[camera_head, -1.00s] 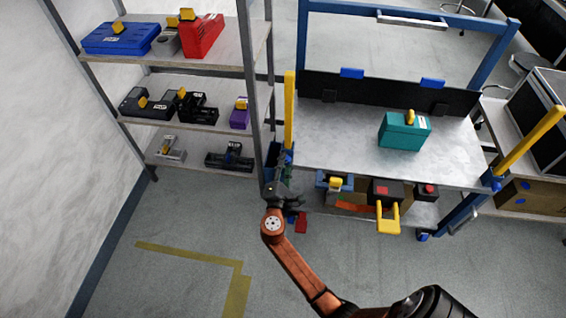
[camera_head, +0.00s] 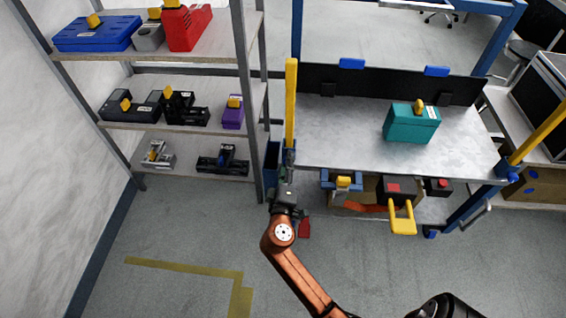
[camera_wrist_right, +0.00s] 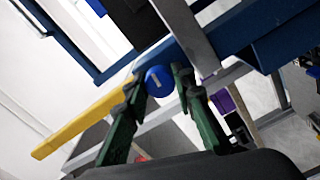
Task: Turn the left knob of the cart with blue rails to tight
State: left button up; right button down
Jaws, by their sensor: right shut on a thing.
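The cart with blue rails (camera_head: 340,150) stands at centre right in the head view, with a grey top and yellow uprights. Its left knob, a round blue one (camera_wrist_right: 159,82), shows in the wrist view beside the yellow upright (camera_wrist_right: 85,120). My right gripper (camera_head: 287,168) is at the cart's front left corner. In the wrist view its green fingers (camera_wrist_right: 160,88) lie on either side of the knob and are shut on it. In the head view the gripper largely hides the knob. My left gripper is not in view.
A teal case (camera_head: 411,123) sits on the cart top. A yellow-handled item (camera_head: 402,222) juts out below its front edge. A shelf rack (camera_head: 190,142) with several cases stands close on the left. The floor in front is clear.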

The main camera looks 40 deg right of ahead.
jog(key=m+b, duration=0.1)
jog(key=m, duration=0.1)
jog(key=m+b, duration=0.2)
jog(key=m, duration=0.1)
jog(key=shift+f+m+b, duration=0.3)
jog(key=shift+f, duration=0.05)
jog(key=shift+m, duration=0.5)
jog(key=shift+m+b, duration=0.75)
jog(key=shift+m, duration=0.05)
pick_arm(q)
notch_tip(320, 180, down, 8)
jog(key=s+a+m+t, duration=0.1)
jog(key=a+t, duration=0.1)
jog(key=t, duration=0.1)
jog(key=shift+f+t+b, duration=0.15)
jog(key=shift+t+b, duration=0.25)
jog(key=shift+b, duration=0.05)
pick_arm(e)
jog(key=shift+r+m, duration=0.2)
jog(key=shift+m, duration=1.5)
jog(key=shift+r, duration=0.1)
jog(key=c, duration=1.6)
grip_release()
jog(key=shift+r, duration=0.1)
